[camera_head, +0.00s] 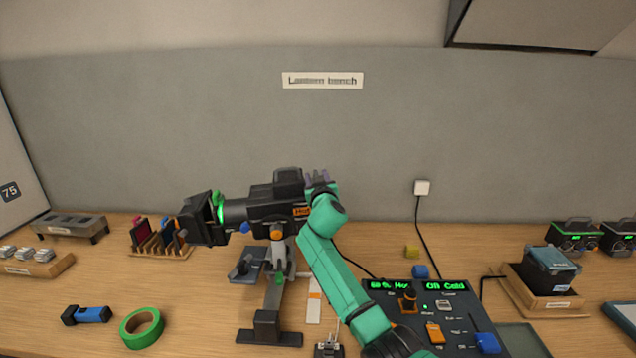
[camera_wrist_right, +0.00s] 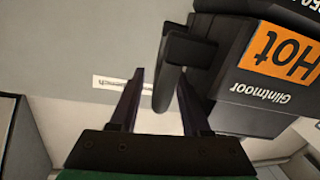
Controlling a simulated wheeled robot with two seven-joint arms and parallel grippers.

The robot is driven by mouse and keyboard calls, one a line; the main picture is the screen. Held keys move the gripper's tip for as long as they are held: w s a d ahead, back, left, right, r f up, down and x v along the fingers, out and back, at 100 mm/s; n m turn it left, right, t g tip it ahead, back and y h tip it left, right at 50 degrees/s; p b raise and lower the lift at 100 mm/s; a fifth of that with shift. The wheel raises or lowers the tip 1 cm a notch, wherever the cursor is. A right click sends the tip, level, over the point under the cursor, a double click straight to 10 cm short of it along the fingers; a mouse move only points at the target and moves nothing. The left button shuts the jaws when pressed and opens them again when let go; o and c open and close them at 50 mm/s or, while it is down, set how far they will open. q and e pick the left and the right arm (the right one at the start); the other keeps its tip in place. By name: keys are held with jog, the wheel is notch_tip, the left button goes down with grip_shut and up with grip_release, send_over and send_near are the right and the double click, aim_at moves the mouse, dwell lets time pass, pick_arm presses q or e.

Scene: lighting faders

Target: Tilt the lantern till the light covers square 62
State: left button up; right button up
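The black lantern (camera_head: 268,204) sits on a stand in the middle of the bench, with its green-lit front end facing left. Its orange "Hot" label (camera_wrist_right: 282,52) shows large in the right wrist view. My right gripper (camera_head: 318,179) is at the lantern's rear end. In the right wrist view, its two fingers (camera_wrist_right: 158,98) are apart, with the lantern's black rear handle (camera_wrist_right: 170,78) between them. A gap shows on the left side of the handle; contact on the right side is unclear. A "75" square (camera_head: 11,192) shows at the far left. Square 62 and my left gripper are not in view.
A control desk (camera_head: 435,312) with green displays stands at front right. A green tape roll (camera_head: 142,328) and blue torch (camera_head: 87,315) lie at front left. A rack of coloured filters (camera_head: 160,240) stands left of the lantern. A bin (camera_head: 545,280) stands at right.

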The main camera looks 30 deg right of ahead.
jog(key=shift+s+a, duration=0.3)
jog(key=shift+s, duration=0.25)
jog(key=b+v, duration=0.3)
jog(key=v, duration=1)
jog(key=shift+b, duration=0.3)
jog(key=shift+a+f, duration=0.1)
